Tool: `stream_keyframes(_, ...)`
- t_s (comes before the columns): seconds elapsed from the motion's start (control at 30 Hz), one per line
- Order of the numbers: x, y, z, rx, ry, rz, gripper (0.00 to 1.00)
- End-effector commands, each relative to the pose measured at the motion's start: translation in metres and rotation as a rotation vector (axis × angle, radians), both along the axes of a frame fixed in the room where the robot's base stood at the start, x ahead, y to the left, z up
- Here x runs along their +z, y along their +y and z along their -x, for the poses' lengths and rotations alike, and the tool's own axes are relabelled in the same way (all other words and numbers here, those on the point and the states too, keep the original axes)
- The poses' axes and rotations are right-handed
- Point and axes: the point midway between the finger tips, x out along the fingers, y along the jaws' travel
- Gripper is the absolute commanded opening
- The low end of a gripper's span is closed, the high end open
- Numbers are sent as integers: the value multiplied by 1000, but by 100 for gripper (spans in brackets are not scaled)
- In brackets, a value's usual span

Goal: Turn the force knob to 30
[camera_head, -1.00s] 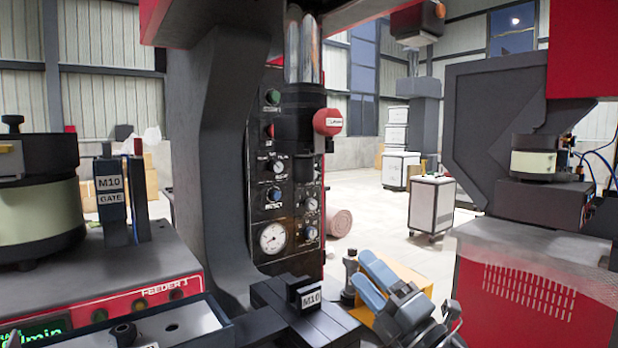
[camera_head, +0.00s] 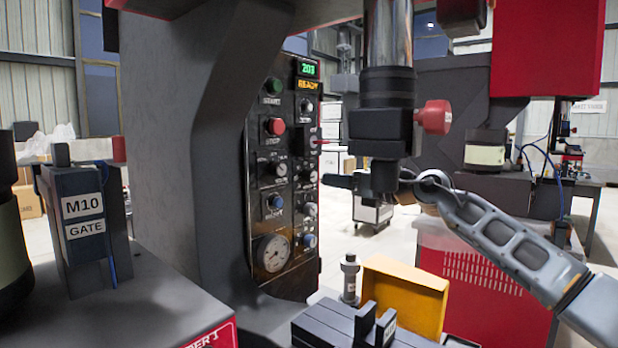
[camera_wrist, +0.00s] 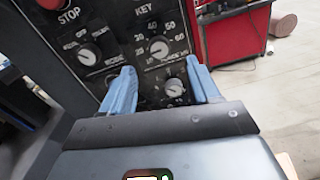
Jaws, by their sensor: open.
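A dark control panel (camera_head: 262,190) carries buttons, knobs and a gauge. In the wrist view, a knob (camera_wrist: 158,47) has a scale printed around it with 20, 30, 40, 50 and 60. It appears to be the force knob; its caption below is too small to read surely, and its pointer setting is unclear. My gripper (camera_wrist: 163,78) is open, with its two blue fingers apart and empty. The scaled knob lies ahead of the fingertips, apart from them. A lower knob (camera_wrist: 175,87) shows between the fingers. In the head view my fingers cannot be made out.
The red stop button (camera_wrist: 48,4) and a selector knob (camera_wrist: 88,53) lie to the left on the panel. A dark press ram (camera_head: 385,110) with a red knob (camera_head: 434,117) hangs right of the panel.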

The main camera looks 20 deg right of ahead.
Motion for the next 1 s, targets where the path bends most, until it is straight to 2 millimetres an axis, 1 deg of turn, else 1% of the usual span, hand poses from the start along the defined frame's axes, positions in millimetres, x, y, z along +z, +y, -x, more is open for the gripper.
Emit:
stream_keyframes(0.03,0,6,-6,3,2,-1,61)
stream_keyframes(0.23,0,24,-31,3,2,-4,61)
stream_keyframes(0.43,1,36,-50,2,1,-5,61)
stream_keyframes(0.6,0,40,-56,2,1,-4,61)
stream_keyframes(0.87,0,40,-57,2,0,-5,61)
stream_keyframes(1.0,0,40,-57,2,0,-5,48)
